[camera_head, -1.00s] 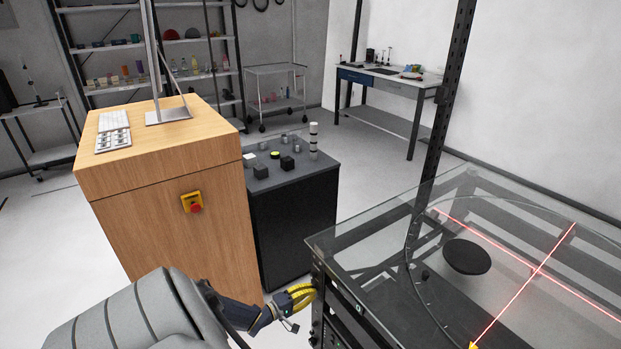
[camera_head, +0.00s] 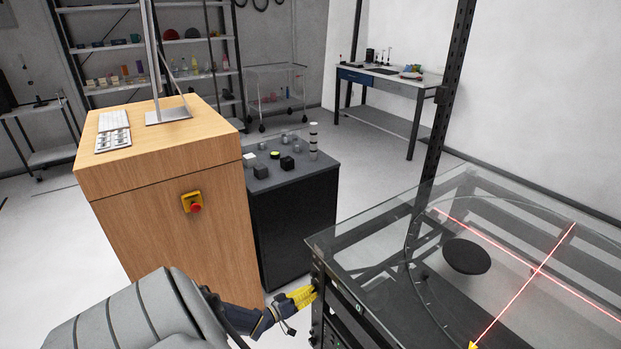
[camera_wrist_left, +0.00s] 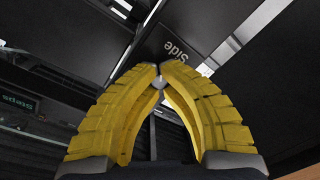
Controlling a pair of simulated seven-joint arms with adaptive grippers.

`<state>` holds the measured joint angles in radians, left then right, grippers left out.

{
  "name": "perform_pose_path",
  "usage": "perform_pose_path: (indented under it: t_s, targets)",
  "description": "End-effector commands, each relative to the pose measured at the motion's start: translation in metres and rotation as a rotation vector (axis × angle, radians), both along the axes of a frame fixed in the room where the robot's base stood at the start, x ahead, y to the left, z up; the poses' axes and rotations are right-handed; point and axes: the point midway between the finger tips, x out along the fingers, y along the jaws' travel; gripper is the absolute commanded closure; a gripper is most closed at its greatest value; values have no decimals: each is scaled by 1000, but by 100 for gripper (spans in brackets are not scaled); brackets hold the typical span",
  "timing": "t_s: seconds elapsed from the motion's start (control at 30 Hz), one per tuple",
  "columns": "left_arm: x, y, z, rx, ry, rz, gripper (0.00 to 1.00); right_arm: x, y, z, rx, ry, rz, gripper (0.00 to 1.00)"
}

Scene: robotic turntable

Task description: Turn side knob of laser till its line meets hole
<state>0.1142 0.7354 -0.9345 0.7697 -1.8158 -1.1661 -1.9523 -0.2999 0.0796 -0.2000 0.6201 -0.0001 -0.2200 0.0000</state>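My left gripper (camera_head: 308,295) is at the left end of the glass-topped table, against its dark side panel. The fingers hide most of the knob. Two red laser lines (camera_head: 502,316) cross over the glass top (camera_head: 375,245), to the right of a dark round disc (camera_head: 466,257). I cannot make out the hole. A yellow tip (camera_head: 473,345), probably my right gripper, shows at the bottom edge.
A wooden cabinet (camera_head: 165,220) with a red stop button (camera_head: 195,207) stands left of the table. A black cabinet (camera_head: 292,235) with small blocks stands between them. A dark upright post (camera_head: 440,120) rises by the table. Open floor lies behind.

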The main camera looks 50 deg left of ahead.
Motion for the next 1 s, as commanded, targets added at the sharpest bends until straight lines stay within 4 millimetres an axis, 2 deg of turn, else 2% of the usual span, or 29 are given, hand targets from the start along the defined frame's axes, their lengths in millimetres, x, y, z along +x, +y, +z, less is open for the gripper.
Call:
perform_pose_path:
  t_s: [0.3, 0.73, 1.0]
  targets:
    - [1, -4, 0, 70, -11, -5, 100, 0, 0, 0, 0, 0, 0, 100]
    - [1, -5, -1, 76, -10, -5, 100, 0, 0, 0, 0, 0, 0, 100]
    - [0, -3, -1, 77, -8, -3, 67, 0, 0, 0, 0, 0, 0, 100]
